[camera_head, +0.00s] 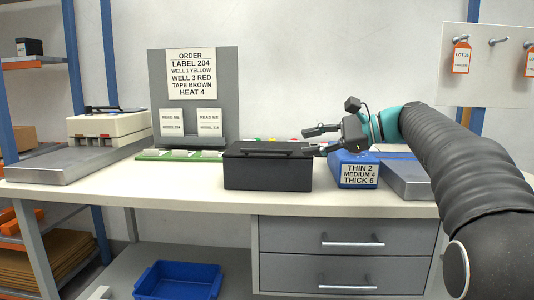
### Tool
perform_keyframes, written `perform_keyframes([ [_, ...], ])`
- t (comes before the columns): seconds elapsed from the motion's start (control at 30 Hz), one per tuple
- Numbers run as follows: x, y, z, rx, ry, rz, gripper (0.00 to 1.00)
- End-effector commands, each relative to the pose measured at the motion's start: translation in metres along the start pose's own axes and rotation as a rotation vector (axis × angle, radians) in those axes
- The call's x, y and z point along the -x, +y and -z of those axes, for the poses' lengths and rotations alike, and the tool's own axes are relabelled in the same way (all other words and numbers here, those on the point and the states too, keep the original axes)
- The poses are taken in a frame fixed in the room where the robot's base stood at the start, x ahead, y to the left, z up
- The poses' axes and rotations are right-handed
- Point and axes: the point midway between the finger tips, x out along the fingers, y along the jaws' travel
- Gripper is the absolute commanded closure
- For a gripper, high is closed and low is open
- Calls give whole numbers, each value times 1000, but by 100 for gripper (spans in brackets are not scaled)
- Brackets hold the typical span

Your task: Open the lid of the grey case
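The dark grey case (268,174) stands on the white table near its front edge, at the middle of the view. Its lid looks shut, and a long bar handle (267,152) runs along the top. My gripper (313,141) comes in from the right and points left. It is above the case's right end, with its two fingers apart and nothing seen between them. The lower fingertip is close to the right end of the lid; I cannot tell whether it touches.
A blue box (352,158) labelled THIN 2 stands just right of the case. Behind the case is a grey order board (228,95) with papers. A white-topped machine (108,128) stands at left. The front strip of table (160,185) left of the case is clear.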

Motion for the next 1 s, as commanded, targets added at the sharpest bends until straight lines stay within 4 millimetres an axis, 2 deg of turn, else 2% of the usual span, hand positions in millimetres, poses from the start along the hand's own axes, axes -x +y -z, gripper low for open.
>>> perform_keyframes([
  [0.4,-78,2,1,1,0,-2,61],
  [0.6,-106,1,0,1,0,-2,61],
  [0.8,-119,1,0,1,2,-2,61],
  [1.0,-120,1,0,1,3,-1,61],
])
